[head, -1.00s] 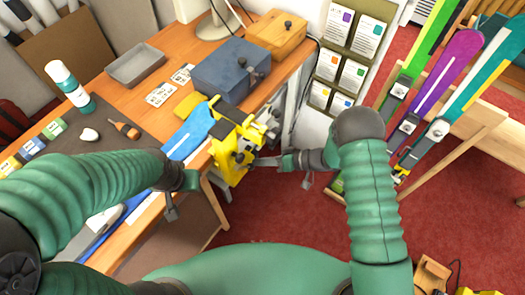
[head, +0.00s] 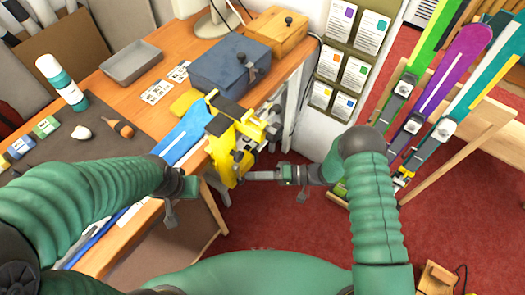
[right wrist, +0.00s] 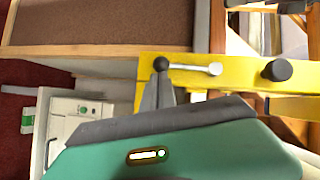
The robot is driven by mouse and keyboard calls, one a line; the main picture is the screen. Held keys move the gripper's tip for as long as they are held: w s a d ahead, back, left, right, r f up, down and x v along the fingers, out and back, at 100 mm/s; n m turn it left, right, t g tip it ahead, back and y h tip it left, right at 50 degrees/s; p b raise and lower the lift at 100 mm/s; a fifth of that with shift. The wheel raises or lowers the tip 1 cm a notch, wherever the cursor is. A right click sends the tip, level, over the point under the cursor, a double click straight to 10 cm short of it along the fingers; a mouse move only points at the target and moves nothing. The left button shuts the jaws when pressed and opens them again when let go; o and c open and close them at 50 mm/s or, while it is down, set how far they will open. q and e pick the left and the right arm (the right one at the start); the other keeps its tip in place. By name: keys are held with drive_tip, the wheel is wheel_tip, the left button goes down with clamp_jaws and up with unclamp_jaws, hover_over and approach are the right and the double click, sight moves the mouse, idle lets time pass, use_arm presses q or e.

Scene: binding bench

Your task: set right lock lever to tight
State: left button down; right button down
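A yellow clamp fixture (head: 222,153) with black knobs stands at the bench's front right edge, a blue ski lying in it. In the right wrist view, its yellow bar (right wrist: 240,63) carries a lever (right wrist: 190,67) with a black ball tip and a silver rod, lying roughly along the bar. My right gripper (head: 250,176) is at the fixture's lower right side. Its grey fingers (right wrist: 162,85) look closed together, with their tips at the black ball; whether they touch or grip it is unclear. My left gripper (head: 172,205) hangs by the bench's front edge, its fingers unclear.
On the bench (head: 140,90) are a blue box (head: 230,70), a wooden box (head: 277,32), a grey tray (head: 131,62) and a white-teal bottle (head: 62,82). Skis (head: 455,65) stand on a rack at the right. Red carpet (head: 290,225) is open below the right gripper.

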drive_tip(key=shift+s, duration=0.1)
idle(0.5)
drive_tip(key=d+r+b, duration=0.2)
drive_tip(key=d, duration=1.4)
drive_tip(key=shift+s+d+r, duration=0.2)
drive_tip(key=shift+s+d, duration=0.15)
